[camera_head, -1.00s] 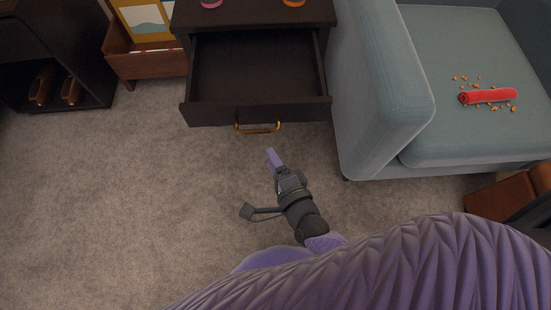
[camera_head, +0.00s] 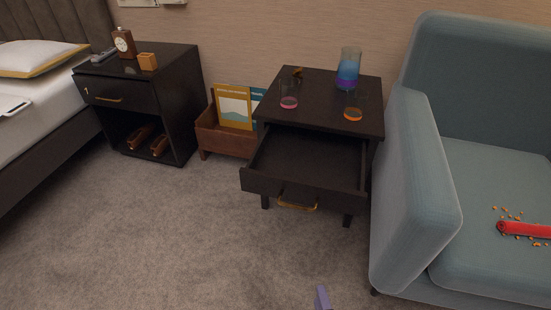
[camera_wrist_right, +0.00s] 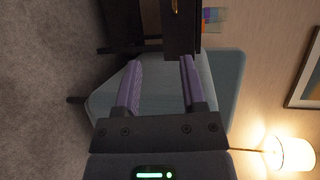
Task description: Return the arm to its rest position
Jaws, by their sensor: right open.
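My right gripper (camera_wrist_right: 160,85) shows in the right wrist view, with its two purple fingers wide apart and nothing between them. In the head view only a purple fingertip (camera_head: 322,297) of it shows at the bottom edge, in front of the open drawer and apart from it. The rest of that arm is out of the picture. The drawer (camera_head: 258,181) of the dark side table (camera_head: 330,90) is pulled out and looks empty. My left gripper is in neither view.
A blue-green armchair (camera_head: 415,215) stands right of the side table, with a red roll (camera_head: 525,230) and orange crumbs on its seat. Glasses stand on the table. A wooden magazine box (camera_head: 225,140) and a nightstand (camera_head: 170,65) are at left. The carpet in front is clear.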

